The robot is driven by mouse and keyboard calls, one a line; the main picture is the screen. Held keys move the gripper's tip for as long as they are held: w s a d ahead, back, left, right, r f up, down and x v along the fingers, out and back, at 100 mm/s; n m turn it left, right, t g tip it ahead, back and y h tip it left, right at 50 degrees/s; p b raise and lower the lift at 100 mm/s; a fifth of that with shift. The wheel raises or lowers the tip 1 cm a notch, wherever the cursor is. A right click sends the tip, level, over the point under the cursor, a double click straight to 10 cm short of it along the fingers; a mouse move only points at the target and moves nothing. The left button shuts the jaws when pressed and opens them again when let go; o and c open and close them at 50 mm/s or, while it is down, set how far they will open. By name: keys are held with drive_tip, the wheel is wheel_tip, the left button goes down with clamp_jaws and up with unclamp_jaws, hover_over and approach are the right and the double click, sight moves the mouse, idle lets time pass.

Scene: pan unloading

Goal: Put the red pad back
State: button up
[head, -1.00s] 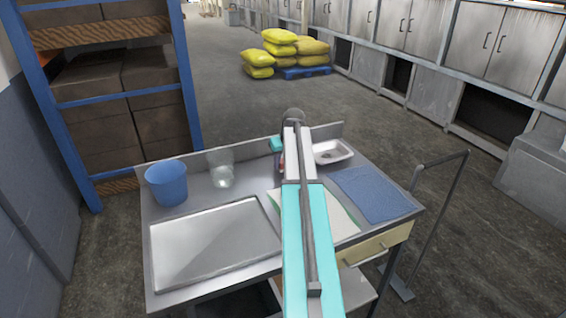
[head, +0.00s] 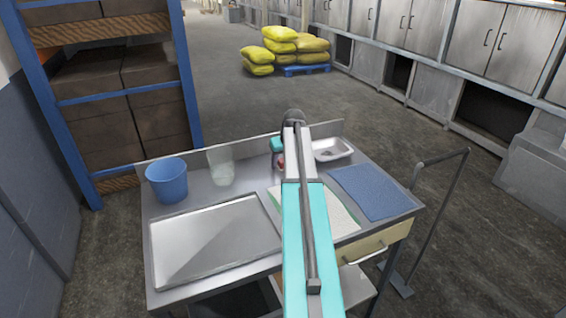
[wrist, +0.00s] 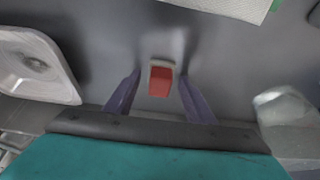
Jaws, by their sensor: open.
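The red pad (wrist: 159,83) is a small red block with a pale, whitish edge, lying on the grey metal worktop in the wrist view. A small patch of red (head: 281,161) also shows beside my arm in the head view, mostly hidden. My gripper (wrist: 159,76) is open, with one dark purple finger to the left of the pad and one to the right. Gaps show between the pad and both fingers. I cannot tell how far above the worktop the fingertips are.
A clear jar (head: 221,168) and a blue bucket (head: 167,181) stand left of my arm. A metal tray (head: 165,262) lies at the front left. A small sink (head: 346,149), a blue mat (head: 372,192) and a whitish mat (head: 343,222) lie to the right.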

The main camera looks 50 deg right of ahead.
drive_tip(key=shift+r, duration=0.2)
drive_tip(key=b+v, duration=0.2)
drive_tip(key=v, duration=1)
drive_tip(key=shift+f, duration=0.1)
idle(0.8)
